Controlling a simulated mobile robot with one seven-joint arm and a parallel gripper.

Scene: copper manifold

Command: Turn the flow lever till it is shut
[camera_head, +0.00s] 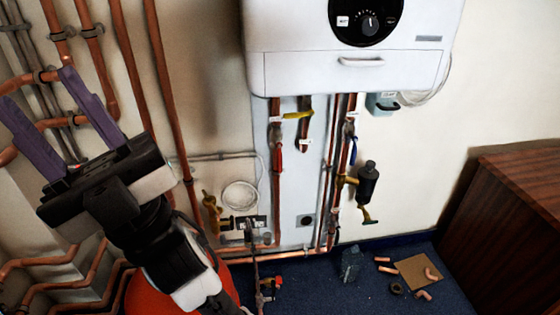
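Several valve levers sit on the copper pipes under the white boiler. A red lever (279,157) hangs down along the left pipe. A yellow lever (296,115) lies roughly level across its pipe. A blue lever (353,150) hangs down on the right pipe. Small white tags are beside them, too small to read, so I cannot tell which is the flow lever. My gripper (36,88) is at the left, with its two purple fingers spread wide and nothing between them. It is well left of the levers and appears apart from the pipes behind it.
The boiler (350,72) overhangs the levers. Copper pipes (165,95) run up the wall at left. A dark cylinder (368,182) hangs right of the levers. A wooden cabinet (515,215) stands at right. Pipe offcuts and a brown board (415,268) lie on the blue floor.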

